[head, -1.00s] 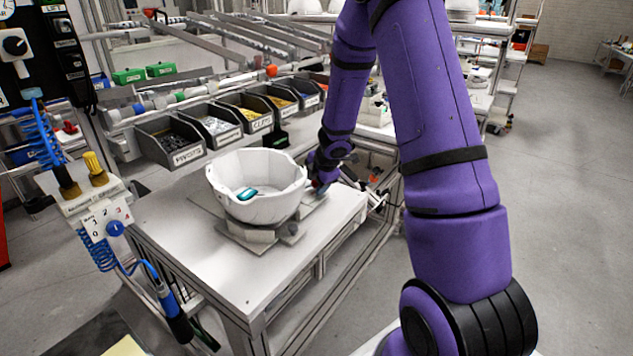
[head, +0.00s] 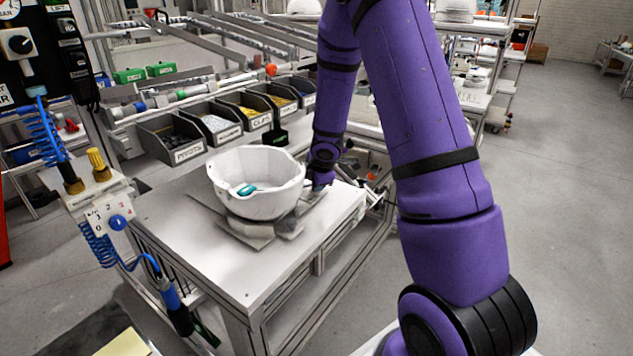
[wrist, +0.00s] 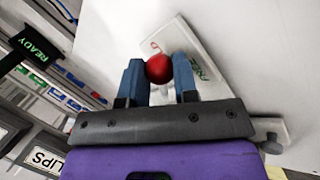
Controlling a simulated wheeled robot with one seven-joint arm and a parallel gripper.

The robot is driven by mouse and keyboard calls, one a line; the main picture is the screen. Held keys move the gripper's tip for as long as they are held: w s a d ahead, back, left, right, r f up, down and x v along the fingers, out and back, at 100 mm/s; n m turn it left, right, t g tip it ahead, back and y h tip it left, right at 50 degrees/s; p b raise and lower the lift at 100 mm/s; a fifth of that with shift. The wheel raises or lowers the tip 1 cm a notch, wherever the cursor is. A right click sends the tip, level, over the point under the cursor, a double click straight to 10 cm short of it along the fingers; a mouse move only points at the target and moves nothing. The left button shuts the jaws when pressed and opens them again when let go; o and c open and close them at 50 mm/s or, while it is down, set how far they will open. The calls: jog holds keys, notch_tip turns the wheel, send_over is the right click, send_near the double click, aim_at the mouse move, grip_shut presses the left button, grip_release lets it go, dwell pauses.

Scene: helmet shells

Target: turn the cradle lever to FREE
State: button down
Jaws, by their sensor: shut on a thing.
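The white helmet shell (head: 255,184) sits open side up on the grey cradle (head: 248,232) on the bench. A small teal piece (head: 247,189) lies inside the shell. In the wrist view, my gripper (wrist: 159,72) has its blue fingers shut on the red ball knob (wrist: 159,67) of the lever. Behind the knob is a pale plate (wrist: 181,42) with a red mark and green lettering, too small to read surely. In the head view, my gripper (head: 319,186) is at the right of the shell, its fingers mostly hidden.
The white bench top (head: 205,255) is clear in front of the cradle. Labelled parts bins (head: 186,152) line its back edge. A green READY sign (wrist: 32,50) shows in the wrist view.

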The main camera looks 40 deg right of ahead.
jog(key=shift+s+a+m+h, duration=0.3)
jog(key=shift+s+m, duration=0.1)
jog(key=shift+m, duration=0.4)
jog(key=shift+d, duration=0.1)
jog(key=c, duration=0.9)
grip_release()
jog(key=shift+o, duration=0.2)
jog(key=shift+r, duration=0.1)
jog(key=v, duration=1)
jog(key=shift+r, duration=0.3)
jog(key=shift+s, duration=0.1)
